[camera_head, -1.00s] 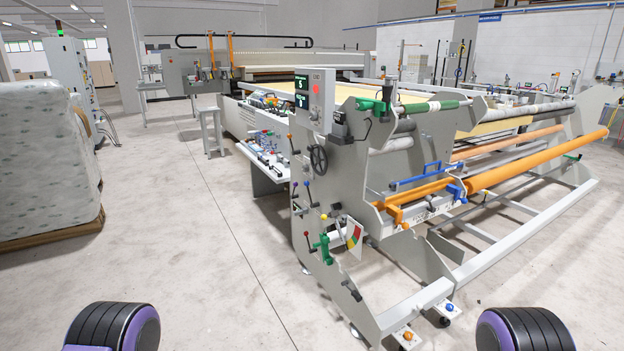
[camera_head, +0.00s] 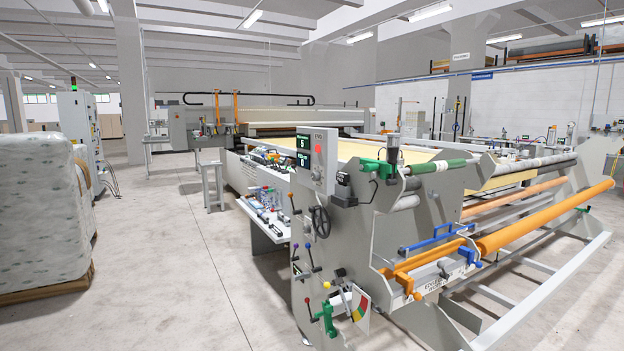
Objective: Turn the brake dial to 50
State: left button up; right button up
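The likely brake dial is a coloured scale plate (camera_head: 360,310) in green, yellow and red, low on the near end of the grey quilting machine (camera_head: 345,240). A green bracket (camera_head: 325,318) with a small red-tipped lever sits just left of it. The scale's marks and the setting are too small to read. A black handwheel (camera_head: 320,222) is higher on the same end plate, below a control box (camera_head: 316,160) with green-lit displays and a red button. Neither of my grippers is in view.
A wrapped bale (camera_head: 40,215) on a pallet stands at the left. An orange roller (camera_head: 545,220) and a white frame rail (camera_head: 555,290) extend to the right. The concrete floor (camera_head: 170,285) left of the machine is clear.

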aim_at(315, 176)
jog(key=u, duration=0.55)
jog(key=i, duration=0.75)
jog(key=u, duration=0.6)
jog(key=i, duration=0.9)
jog(key=z, duration=0.55)
jog(key=i, duration=0.75)
jog(key=z, duration=0.8)
